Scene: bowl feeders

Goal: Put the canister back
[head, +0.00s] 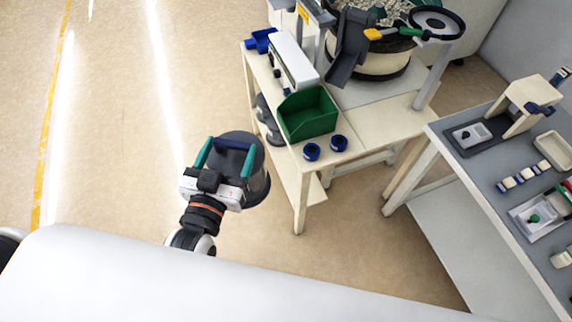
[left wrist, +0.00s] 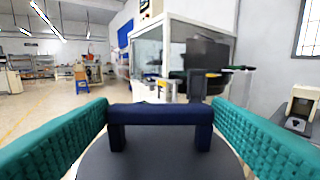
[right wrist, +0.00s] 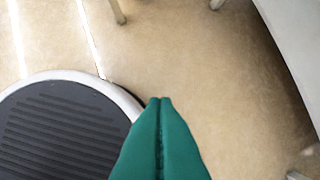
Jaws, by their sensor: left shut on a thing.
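The canister (head: 260,187) is grey with a dark lid and a dark blue handle (head: 235,145). It hangs over the floor, left of the feeder table (head: 375,122). My left gripper (head: 227,160) has its teal fingers at the two ends of the handle and is shut on it. In the left wrist view the handle (left wrist: 160,113) spans between the fingers, above the dark lid (left wrist: 160,160). More grey canister-like things (head: 265,120) show at the table's left side, below its top, partly hidden. My right gripper (right wrist: 160,102) is shut and empty above the floor.
A green bin (head: 308,113), two blue rings (head: 325,147) and a white box (head: 293,62) sit on the feeder table beside the bowl feeder (head: 380,62). A grey workbench (head: 490,170) stands at the right. The floor at the left is clear.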

